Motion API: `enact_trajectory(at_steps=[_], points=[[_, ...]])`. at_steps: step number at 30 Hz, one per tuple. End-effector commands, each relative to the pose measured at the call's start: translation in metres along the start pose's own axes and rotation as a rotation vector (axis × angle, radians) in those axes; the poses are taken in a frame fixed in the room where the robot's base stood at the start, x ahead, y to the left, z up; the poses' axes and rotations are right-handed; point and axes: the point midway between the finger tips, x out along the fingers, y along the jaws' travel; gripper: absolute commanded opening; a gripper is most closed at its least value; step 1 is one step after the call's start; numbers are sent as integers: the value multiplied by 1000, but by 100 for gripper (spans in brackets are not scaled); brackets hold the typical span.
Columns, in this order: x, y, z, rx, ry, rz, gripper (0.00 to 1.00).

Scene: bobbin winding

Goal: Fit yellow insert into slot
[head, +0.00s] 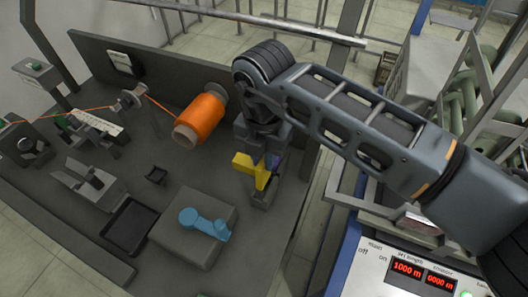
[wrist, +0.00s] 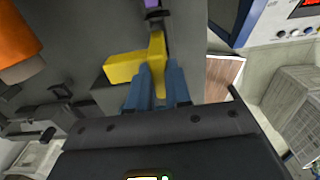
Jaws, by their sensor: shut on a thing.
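The yellow insert (head: 243,162) is in the middle of the head view, a bent piece with one arm pointing left. My gripper (head: 266,160) is above it, pointing down. In the wrist view the insert (wrist: 126,66) sits between the two blue fingers of my gripper (wrist: 158,78), which are shut on it. A dark grey holder (head: 265,197) is just below the insert in the head view. I cannot tell which opening is the slot, or whether the insert touches the holder. A purple part (wrist: 151,3) shows at the wrist view's top edge.
An orange bobbin (head: 203,115) stands left of my gripper, with orange thread running left. A light blue piece (head: 203,222) lies on a grey block (head: 187,246). A black tray (head: 130,232) is left of it. A control panel (head: 410,270) is at the lower right.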

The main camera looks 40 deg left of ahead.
Motion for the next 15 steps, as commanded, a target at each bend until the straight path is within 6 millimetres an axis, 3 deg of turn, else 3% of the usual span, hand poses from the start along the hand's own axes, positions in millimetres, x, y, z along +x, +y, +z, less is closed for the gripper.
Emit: enact_trajectory(at_steps=[15], points=[[16, 0, 0, 0, 1, -1, 0]])
